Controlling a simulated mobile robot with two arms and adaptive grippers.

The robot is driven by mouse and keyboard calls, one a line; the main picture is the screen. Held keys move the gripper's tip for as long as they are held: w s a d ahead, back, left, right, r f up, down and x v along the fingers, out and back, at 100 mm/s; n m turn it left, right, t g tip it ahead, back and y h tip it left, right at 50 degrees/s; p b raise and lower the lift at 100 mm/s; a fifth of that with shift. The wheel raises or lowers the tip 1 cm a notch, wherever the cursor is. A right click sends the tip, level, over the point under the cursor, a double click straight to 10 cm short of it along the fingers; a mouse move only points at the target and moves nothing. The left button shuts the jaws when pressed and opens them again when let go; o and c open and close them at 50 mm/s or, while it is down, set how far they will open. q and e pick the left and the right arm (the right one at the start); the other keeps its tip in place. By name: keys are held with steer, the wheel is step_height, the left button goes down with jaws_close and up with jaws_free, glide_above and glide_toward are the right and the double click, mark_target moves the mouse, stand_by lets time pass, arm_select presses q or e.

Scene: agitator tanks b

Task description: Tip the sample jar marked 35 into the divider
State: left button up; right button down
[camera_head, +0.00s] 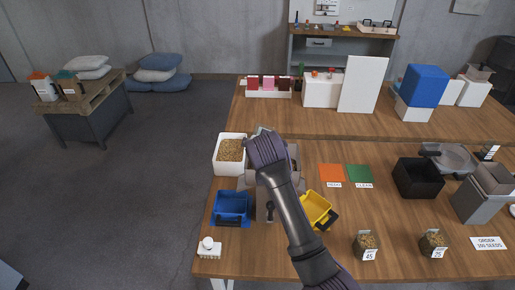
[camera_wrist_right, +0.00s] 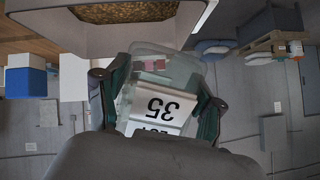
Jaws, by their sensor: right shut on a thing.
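My right gripper (camera_wrist_right: 157,98) is shut on a clear jar (camera_wrist_right: 165,65) with a white label marked 35, seen upside down in the right wrist view. No seeds show through its visible wall. In the head view my right arm reaches forward, and the gripper (camera_head: 262,137) is beside the white seed bin (camera_head: 217,168), with most of the jar hidden behind it. The grey divider (camera_head: 264,208) stands mid-table, largely covered by my arm. A blue tray (camera_head: 231,206) is at its left and a yellow tray (camera_head: 316,209) at its right. My left gripper is out of view.
Jars marked 45 (camera_head: 367,245) and 25 (camera_head: 433,243) stand at the front right. An orange mat (camera_head: 331,174), a green mat (camera_head: 359,173) and a black bin (camera_head: 417,178) are to the right. In the right wrist view an open pale container (camera_wrist_right: 90,42) holds brown seeds near the jar.

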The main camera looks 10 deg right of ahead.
steer(key=f+t+h+b, duration=0.1)
steer(key=d+f+n+h+b, duration=0.1)
steer(key=b, duration=0.1)
steer(key=shift+w+d+n+t+h, duration=0.25)
steer(key=shift+w+n+t+h, duration=0.05)
steer(key=shift+w+t, duration=0.1)
steer(key=shift+w+d+f+t+h+b, duration=0.1)
steer(key=shift+d+f+t+h+b, duration=0.15)
steer(key=shift+b, duration=0.65)
steer(key=shift+r+n, duration=0.2)
steer(key=shift+n, duration=0.1)
